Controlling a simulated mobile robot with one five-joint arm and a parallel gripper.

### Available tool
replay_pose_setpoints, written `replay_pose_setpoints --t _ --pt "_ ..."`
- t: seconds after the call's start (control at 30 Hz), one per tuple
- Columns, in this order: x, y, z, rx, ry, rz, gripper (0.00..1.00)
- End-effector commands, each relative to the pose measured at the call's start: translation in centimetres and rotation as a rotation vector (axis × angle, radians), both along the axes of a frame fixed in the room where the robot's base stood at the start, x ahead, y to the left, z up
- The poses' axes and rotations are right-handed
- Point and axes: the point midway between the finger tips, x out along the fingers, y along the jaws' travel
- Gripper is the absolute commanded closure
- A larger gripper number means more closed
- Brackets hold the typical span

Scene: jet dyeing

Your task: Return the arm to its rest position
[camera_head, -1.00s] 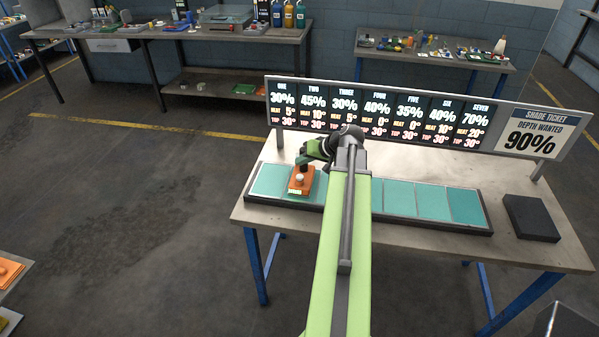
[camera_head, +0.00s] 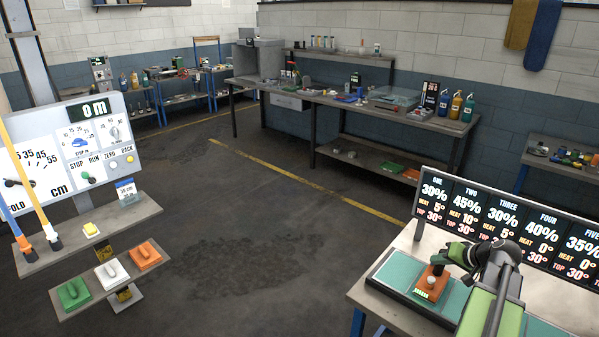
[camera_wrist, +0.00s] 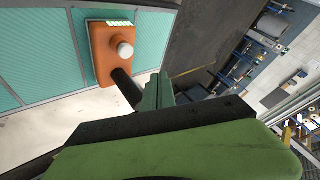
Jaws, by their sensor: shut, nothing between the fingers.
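My gripper (camera_head: 441,262) is at the end of my green arm, low over the left end of the worktable (camera_head: 412,256) at the right of the head view. It is shut and empty. I cannot tell whether a finger touches the block.
A number board (camera_head: 500,222) stands along the table's back edge, close behind my arm. At the left stands a control panel (camera_head: 75,150) with a shelf of green, white and orange blocks (camera_head: 145,256). A long bench (camera_head: 350,102) is at the back. The floor between is clear.

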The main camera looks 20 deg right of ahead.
Motion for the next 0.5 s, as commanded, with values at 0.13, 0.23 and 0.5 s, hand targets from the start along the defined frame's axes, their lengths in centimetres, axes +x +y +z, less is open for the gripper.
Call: replay_pose_setpoints --t 0.13,0.23,0.5 --pt "5.1 6.2 0.0 0.001 -0.001 0.119 1.0" --pt "9.6 13.9 -0.1 -0.003 0.005 0.25 1.0" --pt "13.4 36.8 -2.8 -0.097 0.16 0.633 1.0"
